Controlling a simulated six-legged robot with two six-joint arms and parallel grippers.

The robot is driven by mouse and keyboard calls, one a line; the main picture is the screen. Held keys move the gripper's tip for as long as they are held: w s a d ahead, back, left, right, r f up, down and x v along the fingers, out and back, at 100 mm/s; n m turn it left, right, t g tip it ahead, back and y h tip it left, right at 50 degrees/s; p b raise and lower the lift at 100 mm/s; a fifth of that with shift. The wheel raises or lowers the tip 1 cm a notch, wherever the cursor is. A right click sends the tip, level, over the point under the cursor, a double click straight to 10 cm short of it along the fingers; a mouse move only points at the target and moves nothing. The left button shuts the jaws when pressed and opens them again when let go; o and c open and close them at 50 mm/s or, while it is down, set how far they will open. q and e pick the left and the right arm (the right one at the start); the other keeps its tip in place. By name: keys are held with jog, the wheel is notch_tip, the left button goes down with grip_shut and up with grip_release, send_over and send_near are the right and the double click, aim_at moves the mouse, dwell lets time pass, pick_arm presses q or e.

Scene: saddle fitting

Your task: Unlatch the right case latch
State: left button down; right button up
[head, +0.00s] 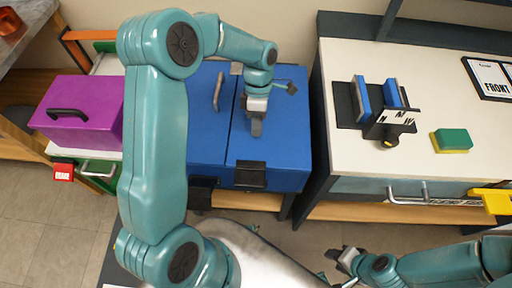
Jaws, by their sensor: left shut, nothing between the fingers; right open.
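The blue case (290,140) stands in the middle of the head view with its lid down and a grey handle (218,92) on top. A black latch (250,177), the right one, sits at its front edge; I cannot tell whether it is fastened. Another black latch (201,190) shows at the front further left, partly hidden by my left arm. My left gripper (256,132) is shut and empty, pointing down over the lid, behind the right latch and apart from it in the picture. My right gripper (339,254) is open and empty, low in front of the case.
A purple box (85,115) with a black handle stands at the left. On the right, a white-topped bench (340,60) carries a black holder with blue pads (362,98), a green and yellow sponge (452,140) and a sign marked FRONT (490,76). A yellow piece (492,201) juts from its front.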

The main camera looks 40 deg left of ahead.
aim_at(255, 158)
pick_arm(q)
jog(key=x, duration=0.3)
jog(key=shift+s+d+f, duration=0.15)
jog(key=shift+f, duration=0.2)
jog(key=shift+s+d, duration=0.55)
jog(key=shift+s, duration=0.3)
jog(key=shift+s+d, duration=0.5)
jog(key=shift+s, duration=0.3)
jog(key=shift+a, duration=0.1)
pick_arm(e)
jog(key=shift+d+f, duration=0.1)
